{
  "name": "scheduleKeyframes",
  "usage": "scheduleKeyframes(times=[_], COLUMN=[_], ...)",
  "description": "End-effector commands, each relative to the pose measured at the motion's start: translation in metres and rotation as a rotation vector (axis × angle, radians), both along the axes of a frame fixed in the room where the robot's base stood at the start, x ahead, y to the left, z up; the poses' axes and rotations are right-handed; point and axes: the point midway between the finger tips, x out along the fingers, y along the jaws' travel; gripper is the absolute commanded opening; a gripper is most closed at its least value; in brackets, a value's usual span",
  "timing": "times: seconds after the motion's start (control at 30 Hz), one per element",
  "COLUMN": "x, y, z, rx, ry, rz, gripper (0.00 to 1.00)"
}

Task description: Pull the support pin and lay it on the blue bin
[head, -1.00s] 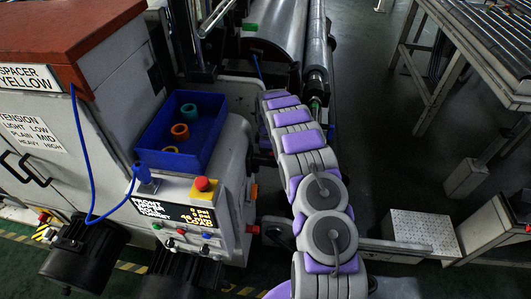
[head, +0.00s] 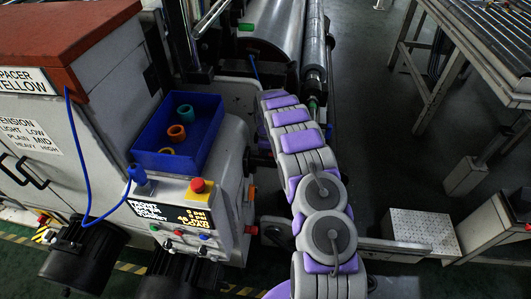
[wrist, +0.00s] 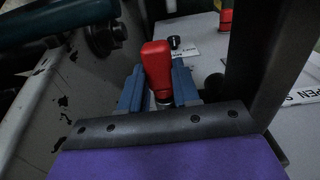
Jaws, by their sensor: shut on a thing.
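In the wrist view, my gripper (wrist: 158,92) has its two blue-grey jaws closed around a red handle (wrist: 157,62), which I take to be the support pin's grip. The pin's shaft is mostly hidden below the handle and jaws, so I cannot tell whether it is seated or free. The blue bin (head: 165,160) sits on the machine, left of my arm in the head view. It holds a teal ring (head: 186,111), an orange ring (head: 177,132) and a yellow-orange piece. My gripper and the pin are hidden behind my arm in the head view.
A red button on a yellow base (head: 199,187) and a display panel (head: 170,214) stand in front of the bin. A blue cable (head: 88,180) hangs to its left. Metal rollers (head: 313,40) lie beyond my arm. Open floor (head: 375,120) is at right.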

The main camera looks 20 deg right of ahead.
Motion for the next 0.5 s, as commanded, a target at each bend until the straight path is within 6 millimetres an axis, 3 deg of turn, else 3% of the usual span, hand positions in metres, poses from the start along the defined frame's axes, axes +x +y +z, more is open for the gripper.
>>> scheduleKeyframes(times=[0.5], x=[-0.007], y=[-0.013], z=[0.001], rx=[-0.002], ry=[-0.001], rz=[-0.002], gripper=[0.0])
